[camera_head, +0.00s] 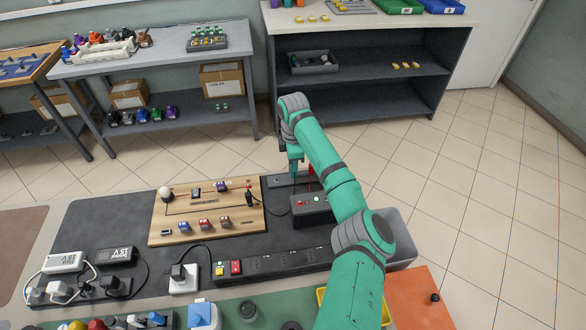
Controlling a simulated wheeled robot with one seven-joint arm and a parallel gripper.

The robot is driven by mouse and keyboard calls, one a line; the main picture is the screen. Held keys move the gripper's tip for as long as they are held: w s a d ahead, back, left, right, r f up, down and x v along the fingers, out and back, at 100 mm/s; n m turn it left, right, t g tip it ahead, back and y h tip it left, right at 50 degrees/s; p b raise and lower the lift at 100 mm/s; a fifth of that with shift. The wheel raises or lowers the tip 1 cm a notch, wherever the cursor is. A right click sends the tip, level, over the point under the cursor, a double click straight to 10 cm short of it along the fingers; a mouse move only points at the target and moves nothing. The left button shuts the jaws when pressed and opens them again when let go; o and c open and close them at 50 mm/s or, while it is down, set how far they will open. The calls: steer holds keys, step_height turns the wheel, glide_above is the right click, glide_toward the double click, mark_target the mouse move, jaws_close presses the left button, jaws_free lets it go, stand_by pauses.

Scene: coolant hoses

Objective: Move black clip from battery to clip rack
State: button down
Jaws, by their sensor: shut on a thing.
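My gripper (294,178) points down just behind the black box with red and green spots on top (312,208), which looks like the battery. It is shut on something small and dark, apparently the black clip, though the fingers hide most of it. A dark grey flat holder (280,181) lies behind the box, under and beside my fingertips; it may be the clip rack. A red piece (313,181) stands right of my fingers, partly behind my arm. I cannot tell whether the held clip touches anything.
A wooden board (180,234) with a bulb and small parts lies left of the box. A black cable (273,210) runs between them. A long black power strip (275,263) lies in front. My arm crosses the right side, above a grey bin (402,246).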

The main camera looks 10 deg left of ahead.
steer(key=shift+w, duration=0.15)
steer(key=shift+f, duration=0.1)
steer(key=shift+s+d+f, duration=0.15)
steer(key=shift+s+d, duration=0.1)
stand_by(0.4)
steer(key=shift+a, duration=0.15)
steer(key=shift+w+a, duration=0.1)
steer(key=shift+a, duration=0.05)
steer(key=shift+f, duration=0.1)
stand_by(0.6)
